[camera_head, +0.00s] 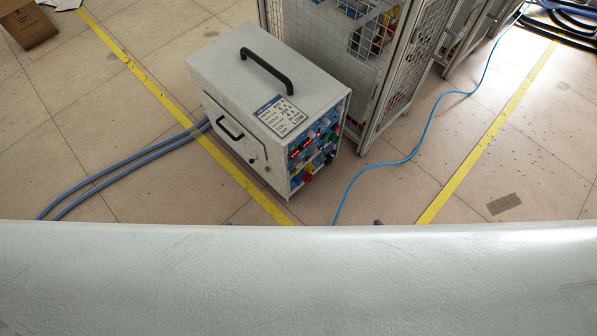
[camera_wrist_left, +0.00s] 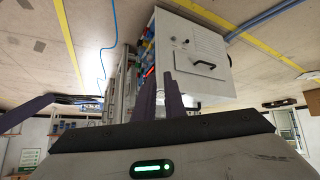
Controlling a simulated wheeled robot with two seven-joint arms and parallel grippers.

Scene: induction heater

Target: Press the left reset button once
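The induction heater is a pale grey box (camera_head: 225,75) with black handles, standing on the floor in the head view. Its blue control panel (camera_head: 315,147) faces lower right, with red displays and small coloured controls; the left reset button is too small to tell apart. The heater box also shows upside down in the left wrist view (camera_wrist_left: 208,52). There, my left gripper's two dark purple fingers (camera_wrist_left: 160,100) stand close together, apparently shut and empty, pointing toward the heater, apart from it. A purple part at that view's left edge appears to be my right gripper (camera_wrist_left: 25,112); its opening is unclear.
A wire-mesh cabinet (camera_head: 340,60) stands right behind the heater. Blue hoses (camera_head: 130,165) run left from it and a thin blue cable (camera_head: 425,130) crosses the floor at right. A cardboard box (camera_head: 27,25) lies far left. Floor before the panel is largely clear.

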